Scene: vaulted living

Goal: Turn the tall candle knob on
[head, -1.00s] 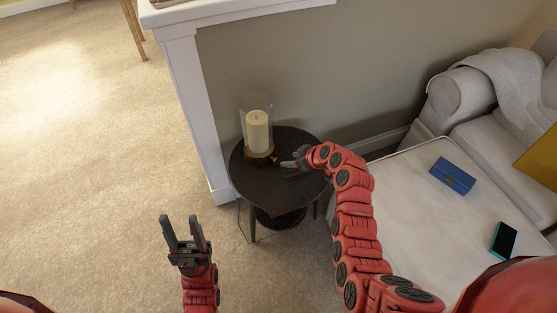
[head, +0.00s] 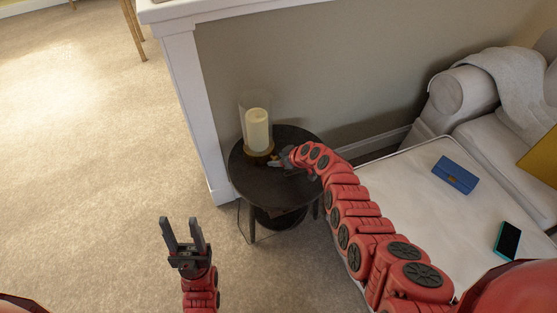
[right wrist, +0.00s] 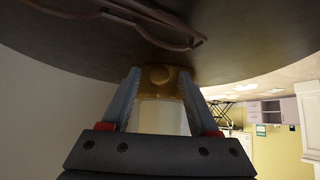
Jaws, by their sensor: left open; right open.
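The tall candle (head: 257,130) is cream, stands in a clear glass cylinder and has a brass base (head: 256,158) on the dark round side table (head: 262,187). In the right wrist view the round brass knob (right wrist: 158,75) shows on the front of the base, with the pale candle (right wrist: 160,117) beyond it. My right gripper (head: 275,162) is at the right side of the base. Its open fingers (right wrist: 158,88) lie on either side of the knob; I cannot tell whether they touch it. My left gripper (head: 184,228) is open and empty, over the carpet.
Thin-framed glasses (right wrist: 150,22) seem to lie on the tabletop near my right gripper. A white half-wall post (head: 198,110) stands left of the table. A pale sofa (head: 420,195) at the right holds a blue wallet-like item (head: 454,175) and a phone (head: 507,240). Carpet at left is clear.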

